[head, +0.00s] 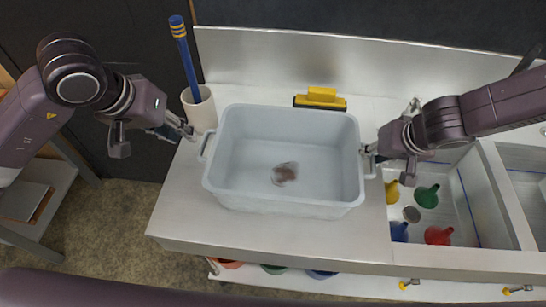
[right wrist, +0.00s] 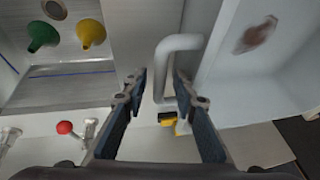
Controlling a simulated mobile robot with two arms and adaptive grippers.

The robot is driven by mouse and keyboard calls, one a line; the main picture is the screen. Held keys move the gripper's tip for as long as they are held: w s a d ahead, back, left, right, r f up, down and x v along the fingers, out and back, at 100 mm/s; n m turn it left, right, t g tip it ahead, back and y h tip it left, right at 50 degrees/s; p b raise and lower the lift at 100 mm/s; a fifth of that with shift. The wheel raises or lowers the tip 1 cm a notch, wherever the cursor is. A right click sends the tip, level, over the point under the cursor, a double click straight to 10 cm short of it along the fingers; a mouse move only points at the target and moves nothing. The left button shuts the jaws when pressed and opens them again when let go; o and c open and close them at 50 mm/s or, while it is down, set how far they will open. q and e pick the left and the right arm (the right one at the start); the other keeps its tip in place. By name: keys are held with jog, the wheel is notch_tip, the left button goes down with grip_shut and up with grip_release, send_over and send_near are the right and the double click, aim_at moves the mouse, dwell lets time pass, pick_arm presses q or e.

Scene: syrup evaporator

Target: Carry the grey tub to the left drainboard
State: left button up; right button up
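The grey tub (head: 285,208) is a pale rectangular box over the steel drainboard (head: 180,215) left of the sink; I cannot tell whether it touches the surface. A brown stain (head: 284,174) marks its floor. It has a loop handle at each end. My left gripper (head: 155,137) is open beside the left handle (head: 206,146), apparently not around it. My right gripper (head: 371,158) is at the right handle. In the right wrist view the handle (right wrist: 162,70) lies between the spread fingertips, with gaps on both sides.
A white cup (head: 199,108) with a blue stick (head: 185,60) stands close to the tub's back left corner. A yellow-and-black scraper-like object (head: 320,98) is behind the tub. The sink basin (head: 470,200) at right holds several coloured funnels. Bare drainboard shows in front of the tub.

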jog(key=shift+s+r, duration=0.1)
jog(key=shift+r, duration=0.2)
jog(key=v, duration=1.1)
jog(key=shift+r, duration=0.15)
jog(key=shift+s, duration=0.1)
